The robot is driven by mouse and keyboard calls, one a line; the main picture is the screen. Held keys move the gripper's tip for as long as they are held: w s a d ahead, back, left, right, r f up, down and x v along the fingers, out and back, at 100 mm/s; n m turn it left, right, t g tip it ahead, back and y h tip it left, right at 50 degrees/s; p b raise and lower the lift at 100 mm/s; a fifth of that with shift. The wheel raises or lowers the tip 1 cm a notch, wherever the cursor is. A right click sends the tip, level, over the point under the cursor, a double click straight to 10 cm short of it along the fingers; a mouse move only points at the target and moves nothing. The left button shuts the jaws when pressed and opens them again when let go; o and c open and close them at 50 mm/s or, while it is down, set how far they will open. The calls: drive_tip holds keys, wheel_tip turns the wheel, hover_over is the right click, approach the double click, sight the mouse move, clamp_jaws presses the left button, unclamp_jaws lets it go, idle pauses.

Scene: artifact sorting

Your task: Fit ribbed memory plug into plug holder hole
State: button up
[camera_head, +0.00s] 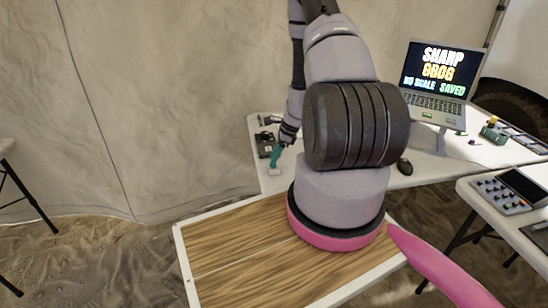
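My arm rises from the wooden-topped base and bends down at the far end over the left part of the white table. My gripper (277,156) is small here, at the teal end of the arm, low over the table's near left edge. A small pale piece (274,171) shows right below the teal part; I cannot tell whether it is held or stands on the table. A black box-like object (265,143) lies just left of the gripper, apart from it or touching, I cannot tell. I cannot pick out the ribbed memory plug or the holder hole for sure.
The white table (405,180) carries a laptop (437,82) on a stand, a black mouse (404,166) and a green device (493,133). A second table at right holds a grey button panel (503,195). My large arm joint hides the table's middle.

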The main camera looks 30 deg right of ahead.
drive_tip(key=v, duration=1.2)
drive_tip(key=a+r+n+t, duration=0.1)
drive_tip(key=a+r+n, duration=0.35)
drive_tip(key=r, duration=0.65)
drive_tip(key=a+r+n+t, duration=0.1)
drive_tip(key=a+r+n, duration=0.4)
drive_tip(key=r, duration=0.7)
drive_tip(key=s+a+r+n+t+h, duration=0.1)
drive_tip(key=s+a+r+n, duration=0.3)
drive_tip(key=s+r, duration=0.4)
drive_tip(key=s+a+r+n+t+h, duration=0.1)
drive_tip(key=s+a+r+n, duration=0.3)
drive_tip(key=s+r, duration=0.5)
drive_tip(key=shift+s+n+t, duration=0.35)
drive_tip(key=shift+n+t, duration=0.25)
drive_tip(key=shift+n, duration=0.35)
